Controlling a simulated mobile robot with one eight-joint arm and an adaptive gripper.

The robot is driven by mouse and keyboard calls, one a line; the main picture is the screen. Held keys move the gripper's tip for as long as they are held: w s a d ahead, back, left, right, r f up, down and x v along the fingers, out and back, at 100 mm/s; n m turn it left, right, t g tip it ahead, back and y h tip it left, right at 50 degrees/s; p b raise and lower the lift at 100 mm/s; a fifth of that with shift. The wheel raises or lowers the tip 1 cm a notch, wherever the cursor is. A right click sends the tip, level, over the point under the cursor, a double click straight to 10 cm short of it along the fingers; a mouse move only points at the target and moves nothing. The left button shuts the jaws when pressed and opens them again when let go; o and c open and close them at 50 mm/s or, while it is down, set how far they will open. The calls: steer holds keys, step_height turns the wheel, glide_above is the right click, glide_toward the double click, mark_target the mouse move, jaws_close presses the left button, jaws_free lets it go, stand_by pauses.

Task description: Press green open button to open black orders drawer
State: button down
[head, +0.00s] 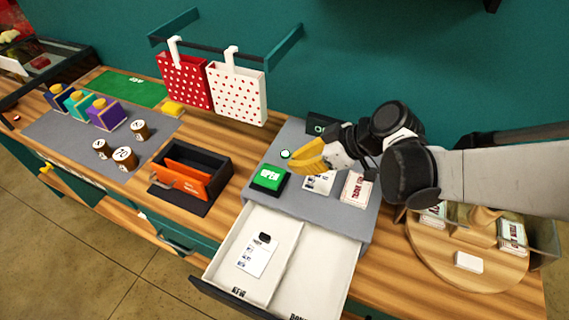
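The green button (268,178), lettered OPEN, sits on a dark base at the left of the grey order station. The black-fronted drawer (235,302) below it is pulled out, showing a white interior with two compartments, the left one lettered NEW. A printed slip (257,258) with a dark clip lies in the left compartment. My gripper (297,158) has yellow fingers pointing left, above the grey top and just up and right of the green button. It appears apart from the button. Whether its fingers are open or shut is unclear.
White cards (357,190) lie on the grey top (347,217) below my gripper. A round wooden stand (430,262) is at right. Dotted bags (238,95) hang behind. The open drawer juts over the counter's front.

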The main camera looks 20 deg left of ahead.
steer(key=shift+v, duration=1.35)
